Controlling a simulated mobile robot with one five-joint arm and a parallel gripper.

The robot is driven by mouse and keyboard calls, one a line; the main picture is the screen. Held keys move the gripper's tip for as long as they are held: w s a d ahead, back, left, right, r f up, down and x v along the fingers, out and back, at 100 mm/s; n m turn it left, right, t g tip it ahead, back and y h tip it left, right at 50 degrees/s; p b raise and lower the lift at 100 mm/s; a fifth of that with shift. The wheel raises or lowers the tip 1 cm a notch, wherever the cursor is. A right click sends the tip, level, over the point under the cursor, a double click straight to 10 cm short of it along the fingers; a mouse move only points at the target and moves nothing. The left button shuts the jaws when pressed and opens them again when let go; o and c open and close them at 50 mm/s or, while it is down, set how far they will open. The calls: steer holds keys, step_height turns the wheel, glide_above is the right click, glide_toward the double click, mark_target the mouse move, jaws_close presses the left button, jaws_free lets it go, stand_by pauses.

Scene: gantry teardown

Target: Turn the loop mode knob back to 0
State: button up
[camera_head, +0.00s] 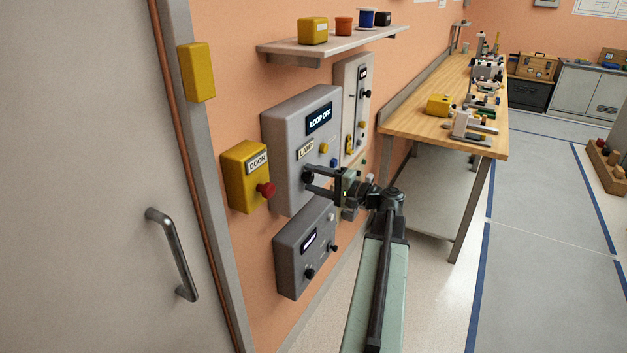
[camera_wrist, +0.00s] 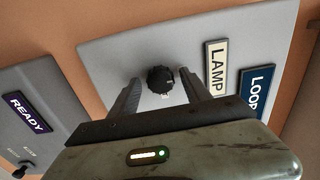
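A grey wall panel (camera_head: 285,135) carries a display reading LOOP OFF (camera_head: 319,119) and a LAMP label (camera_head: 306,149). A black knob (camera_head: 308,176) sits low on this panel; the wrist view shows it (camera_wrist: 160,79) with a small pale mark at its lower edge. No loop mode label or number can be read beside it. My gripper (camera_head: 312,178) reaches the panel from the right. In the wrist view its fingers (camera_wrist: 159,77) are open, one on each side of the knob, with a gap on both sides.
A yellow DOOR box (camera_head: 246,178) with a red button (camera_head: 265,190) is close on the left. A lower grey box (camera_head: 305,245) with black knobs is just below; its display reads READY (camera_wrist: 28,112). A shelf (camera_head: 335,44) is above, and a workbench (camera_head: 440,130) stands right.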

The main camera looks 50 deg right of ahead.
steer(key=v, duration=0.8)
stand_by(0.4)
